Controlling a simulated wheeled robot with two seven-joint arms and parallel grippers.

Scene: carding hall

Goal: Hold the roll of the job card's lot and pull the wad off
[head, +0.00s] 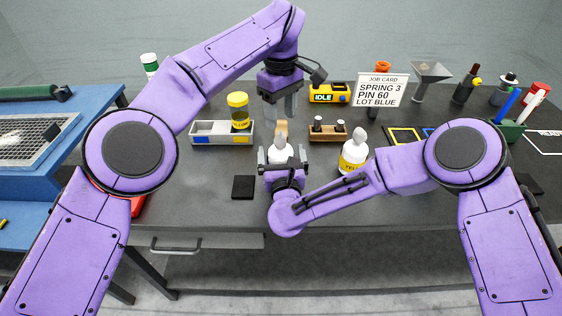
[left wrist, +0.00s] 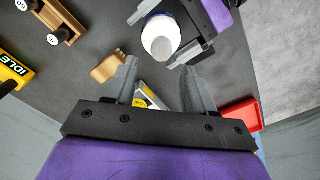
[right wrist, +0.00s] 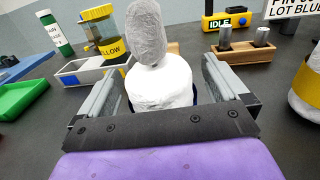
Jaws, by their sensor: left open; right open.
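The job card (head: 381,90) reads SPRING 3, PIN 60, LOT BLUE. A white roll (right wrist: 160,82) with a grey wad (right wrist: 147,32) on top stands upright between the fingers of my right gripper (right wrist: 163,92), which is open around it. The roll also shows in the left wrist view (left wrist: 160,38). Its band is mostly hidden; a little blue shows at its edge. A second roll (head: 354,157), with a yellow band, stands to the right, apart from the grippers. My left gripper (head: 280,110) is open and empty, above and behind the first roll, pointing down.
A wooden piece (left wrist: 108,67) stands just behind the first roll. A compartment tray (head: 205,140) with a yellow-lidded jar (head: 238,110), the IDLE device (head: 328,94) and a wooden rack (head: 327,135) are behind. A black pad (head: 243,187) lies front left, with bare bench around it.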

